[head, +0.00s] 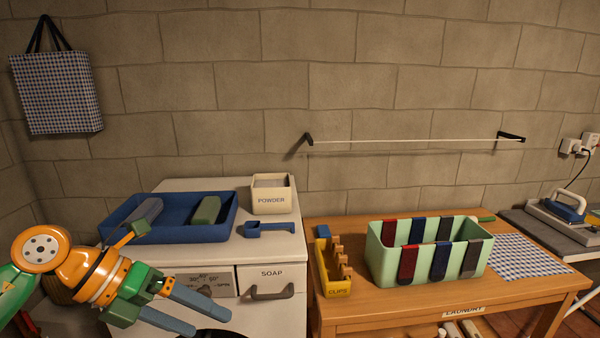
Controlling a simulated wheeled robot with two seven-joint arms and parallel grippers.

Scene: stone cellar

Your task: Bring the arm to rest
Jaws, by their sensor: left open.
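My left gripper (211,323) is at the lower left of the head view, in front of the white washing machine (258,232). Its two grey-blue fingers are apart and point right and slightly down, with nothing visible between them. The orange and green wrist of my left arm (100,278) comes in from the left edge, in front of the machine's left side. It covers part of the machine's front, and the dark round door below is mostly cut off. My right gripper is not in view.
On the machine are a blue tray (226,222) with a grey and a green item, a powder box (271,201) and a blue scoop (270,228). The wooden table (420,306) holds a yellow clip rack (334,288), a mint basket (383,271) and a checked cloth (525,257).

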